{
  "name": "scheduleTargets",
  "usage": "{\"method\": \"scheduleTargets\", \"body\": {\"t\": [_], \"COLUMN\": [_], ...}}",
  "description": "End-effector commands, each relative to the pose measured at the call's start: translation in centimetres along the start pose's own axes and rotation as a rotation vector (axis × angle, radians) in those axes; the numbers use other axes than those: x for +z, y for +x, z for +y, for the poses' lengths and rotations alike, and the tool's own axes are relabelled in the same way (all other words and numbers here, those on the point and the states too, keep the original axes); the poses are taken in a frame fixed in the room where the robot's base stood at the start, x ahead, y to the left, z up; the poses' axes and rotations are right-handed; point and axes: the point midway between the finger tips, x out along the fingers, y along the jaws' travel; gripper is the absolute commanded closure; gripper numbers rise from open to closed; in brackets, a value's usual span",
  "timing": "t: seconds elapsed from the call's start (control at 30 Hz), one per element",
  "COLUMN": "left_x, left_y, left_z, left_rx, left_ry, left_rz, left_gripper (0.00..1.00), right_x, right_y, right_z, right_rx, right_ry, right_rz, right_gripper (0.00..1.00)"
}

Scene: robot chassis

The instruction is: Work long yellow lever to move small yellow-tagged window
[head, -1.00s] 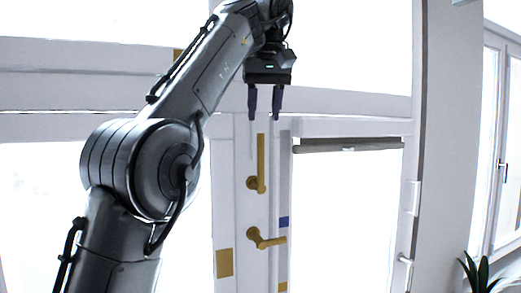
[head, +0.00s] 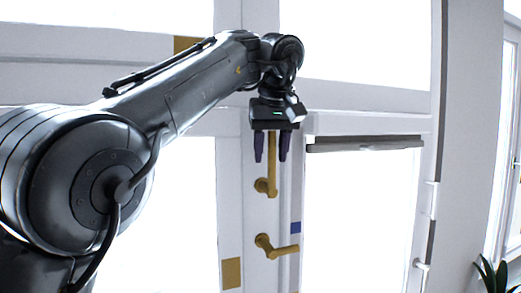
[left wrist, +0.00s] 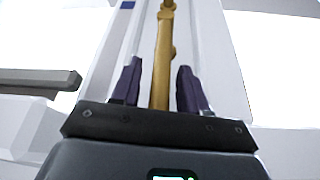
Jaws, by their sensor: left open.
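The long yellow lever (head: 272,178) stands upright on the white middle post, with its round pivot at its lower end. My left gripper (head: 271,159) is open and points down over the lever's upper part. In the left wrist view the lever (left wrist: 162,70) runs between the two purple fingers (left wrist: 159,64), with gaps on both sides; contact is not visible. Yellow tags show on the upper frame (head: 187,45), partly behind my arm, and on the lower left frame (head: 231,272). Which pane the small window is I cannot tell. My right gripper is not in view.
A shorter yellow handle (head: 277,247) points right below the lever. A blue tag (head: 296,227) sits to its upper right. A dark grey bar (head: 365,145) crosses the top of the right pane. A plant (head: 492,275) stands at lower right.

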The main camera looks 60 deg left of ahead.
Motion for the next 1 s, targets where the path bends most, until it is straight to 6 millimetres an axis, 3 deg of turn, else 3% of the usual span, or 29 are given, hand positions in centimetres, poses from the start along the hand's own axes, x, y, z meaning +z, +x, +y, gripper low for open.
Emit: {"method": "scheduleTargets", "body": {"t": [0.27,0.57,1.0], "left_x": [0.05,0.03,-0.08], "left_y": [0.07,0.05,0.41], "left_z": [0.08,0.05,-0.43], "left_rx": [0.001,0.001,-0.009], "left_ry": [0.001,0.001,-0.01], "left_rz": [0.0,0.0,0.021], "left_gripper": [0.56,1.0,1.0], "right_x": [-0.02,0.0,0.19], "right_y": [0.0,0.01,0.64], "right_z": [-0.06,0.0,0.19], "right_rx": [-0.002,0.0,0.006], "right_ry": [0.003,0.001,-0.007], "right_rz": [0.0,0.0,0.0], "right_gripper": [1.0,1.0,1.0]}}
